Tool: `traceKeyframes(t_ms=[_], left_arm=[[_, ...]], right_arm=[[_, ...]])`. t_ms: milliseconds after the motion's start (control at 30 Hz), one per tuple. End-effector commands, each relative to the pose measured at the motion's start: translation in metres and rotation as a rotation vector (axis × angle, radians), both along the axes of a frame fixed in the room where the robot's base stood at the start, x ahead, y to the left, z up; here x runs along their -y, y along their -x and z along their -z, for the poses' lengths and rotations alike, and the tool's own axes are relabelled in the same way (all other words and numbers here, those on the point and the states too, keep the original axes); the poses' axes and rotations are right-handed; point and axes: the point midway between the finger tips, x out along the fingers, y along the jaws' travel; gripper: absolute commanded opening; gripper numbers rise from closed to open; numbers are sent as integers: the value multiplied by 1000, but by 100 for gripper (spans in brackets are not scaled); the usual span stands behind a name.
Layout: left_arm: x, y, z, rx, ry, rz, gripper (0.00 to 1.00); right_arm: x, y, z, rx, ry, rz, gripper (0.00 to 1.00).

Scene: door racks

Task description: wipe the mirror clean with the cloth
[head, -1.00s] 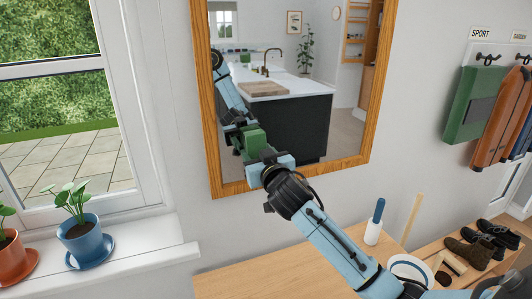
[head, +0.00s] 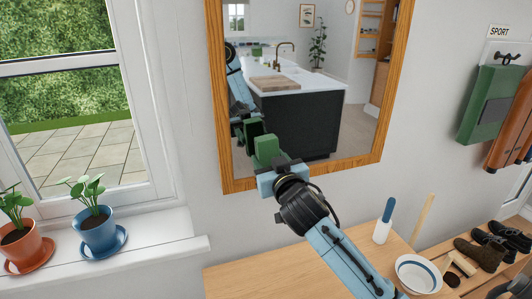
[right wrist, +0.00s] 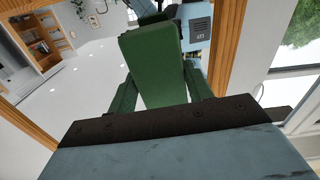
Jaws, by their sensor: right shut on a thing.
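The wood-framed mirror (head: 318,110) hangs on the wall in the head view and reflects a kitchen island. My right gripper (head: 272,167) is at the mirror's lower left, shut on the green cloth (head: 266,147), which looks like a thick pad. The cloth is in front of the lower glass; whether it touches cannot be told. Its reflection shows just behind it. In the right wrist view the cloth (right wrist: 152,62) stands between my fingers, before the mirror (right wrist: 85,70), where small pale spots show; I cannot tell if they are marks or reflections. My left gripper is out of view.
A wooden bench (head: 250,278) stands below the mirror, with a bowl (head: 418,273) and a blue-and-white bottle (head: 384,222) at its right. Potted plants (head: 98,228) line the windowsill at left. Bags (head: 490,105) hang at right above shoes (head: 475,252).

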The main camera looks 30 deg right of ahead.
Motion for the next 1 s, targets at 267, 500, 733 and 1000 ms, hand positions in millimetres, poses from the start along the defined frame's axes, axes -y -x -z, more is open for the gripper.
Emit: traceKeyframes(t_ms=[267,500,733,1000], left_arm=[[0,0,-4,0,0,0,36],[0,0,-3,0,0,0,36],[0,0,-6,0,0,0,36],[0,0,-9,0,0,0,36]], right_arm=[[-3,16,-1,0,-1,2,32],[-3,16,0,0,0,2,32],[-6,27,0,-1,-1,0,32],[-10,45,-1,0,-1,2,32]])
